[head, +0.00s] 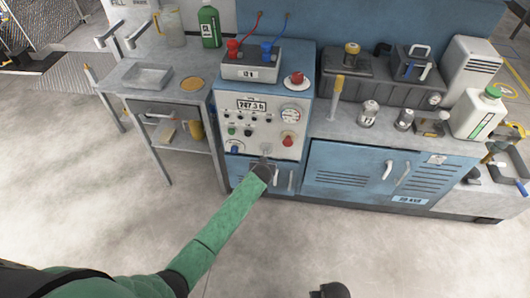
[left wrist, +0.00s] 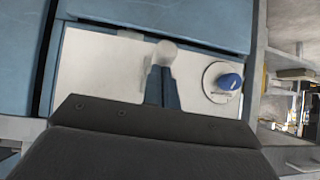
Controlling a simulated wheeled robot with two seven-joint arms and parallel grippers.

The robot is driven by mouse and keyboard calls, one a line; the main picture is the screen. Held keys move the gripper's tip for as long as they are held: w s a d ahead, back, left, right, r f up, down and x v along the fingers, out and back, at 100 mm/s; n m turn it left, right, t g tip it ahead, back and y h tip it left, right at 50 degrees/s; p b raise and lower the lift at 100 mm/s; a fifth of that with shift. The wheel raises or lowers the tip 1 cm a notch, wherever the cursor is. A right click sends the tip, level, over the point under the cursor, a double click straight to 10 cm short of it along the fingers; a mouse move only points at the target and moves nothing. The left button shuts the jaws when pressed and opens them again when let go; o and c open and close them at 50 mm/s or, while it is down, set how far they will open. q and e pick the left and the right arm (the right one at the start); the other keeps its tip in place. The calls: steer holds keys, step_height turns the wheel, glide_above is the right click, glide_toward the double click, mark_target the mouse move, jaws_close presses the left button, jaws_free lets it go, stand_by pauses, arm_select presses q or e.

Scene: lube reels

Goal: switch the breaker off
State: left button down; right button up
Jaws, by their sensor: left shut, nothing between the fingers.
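The control panel (head: 240,125) is a pale face on a blue cabinet, with a display, small buttons, a gauge, a red knob (head: 288,141) and a blue knob (head: 235,150). My left gripper (head: 265,160) is at the panel's lower middle edge. In the left wrist view my left gripper (left wrist: 163,80) is shut and empty, and its fingertips meet a pale rounded knob or lever end (left wrist: 166,53). Whether they touch is unclear. The blue knob (left wrist: 230,82) is to their right there. No label shows which control is the breaker.
A grey side table (head: 185,95) with a tray and shelves stands left. A bench (head: 400,150) with jars, a white jug (head: 480,115) and cabinet doors with handles is at right. A box with red and blue terminals (head: 250,65) sits atop the panel. The floor in front is clear.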

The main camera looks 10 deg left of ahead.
arm_select(q)
steer(key=shift+w+r, duration=0.15)
steer(key=shift+w, duration=0.05)
arm_select(e)
steer(key=shift+s+f, duration=0.15)
steer(key=shift+f, duration=0.05)
arm_select(q)
steer(key=shift+w+r, duration=0.35)
steer(key=shift+w, duration=0.25)
